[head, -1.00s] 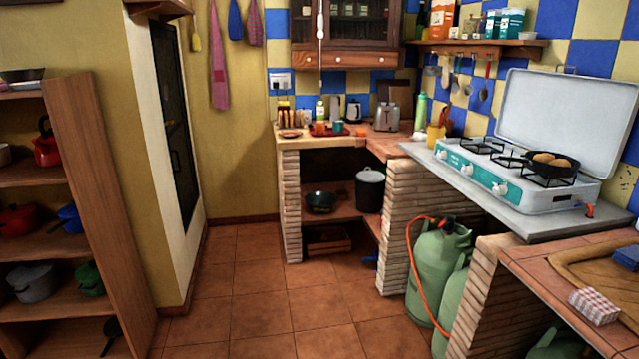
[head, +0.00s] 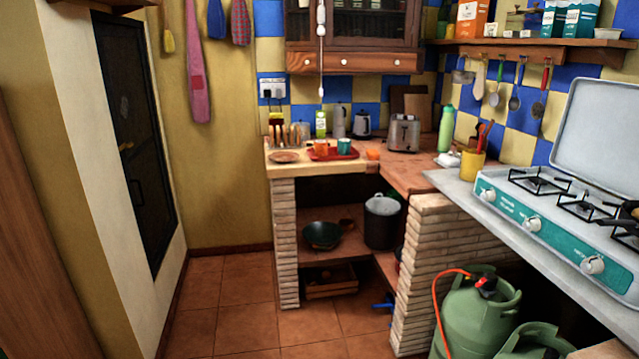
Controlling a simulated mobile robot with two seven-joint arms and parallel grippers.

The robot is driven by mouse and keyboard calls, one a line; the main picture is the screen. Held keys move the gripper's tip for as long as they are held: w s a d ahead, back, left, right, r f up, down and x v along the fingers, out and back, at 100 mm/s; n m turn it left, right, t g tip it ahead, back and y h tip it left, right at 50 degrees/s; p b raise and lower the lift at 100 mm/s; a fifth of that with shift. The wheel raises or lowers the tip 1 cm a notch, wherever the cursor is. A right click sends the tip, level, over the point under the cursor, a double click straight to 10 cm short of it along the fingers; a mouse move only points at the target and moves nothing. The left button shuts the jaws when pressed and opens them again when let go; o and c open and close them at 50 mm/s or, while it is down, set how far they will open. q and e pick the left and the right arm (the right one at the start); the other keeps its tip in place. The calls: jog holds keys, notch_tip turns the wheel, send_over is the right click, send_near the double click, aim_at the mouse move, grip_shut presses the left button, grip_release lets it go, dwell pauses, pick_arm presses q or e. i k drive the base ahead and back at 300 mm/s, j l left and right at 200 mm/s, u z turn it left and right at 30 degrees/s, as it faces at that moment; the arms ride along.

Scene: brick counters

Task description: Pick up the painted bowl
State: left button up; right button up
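No bowl here is clearly the painted one. A dark green wide pan or bowl (head: 321,235) sits on the shelf under that counter. A small pale bowl (head: 608,33) stands on the upper right wall shelf. Painted patterns are too small to make out on any of them. Neither of my grippers is in view.
A red tray (head: 331,153) with cups, a toaster (head: 403,133) and a yellow utensil pot (head: 472,164) crowd the counters. The stove (head: 560,225) and green gas bottles (head: 476,318) are on the right. Tiled floor (head: 240,300) is clear up to the counter.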

aim_at(321, 237)
jog(key=i, duration=1.4)
jog(key=i+u, duration=0.1)
jog(key=i, duration=0.55)
jog(key=i+l+u, duration=0.15)
jog(key=i, duration=0.55)
jog(key=i+l+u, duration=0.15)
jog(key=i+u, duration=0.15)
jog(key=i+l+u, duration=0.25)
jog(key=i, duration=0.2)
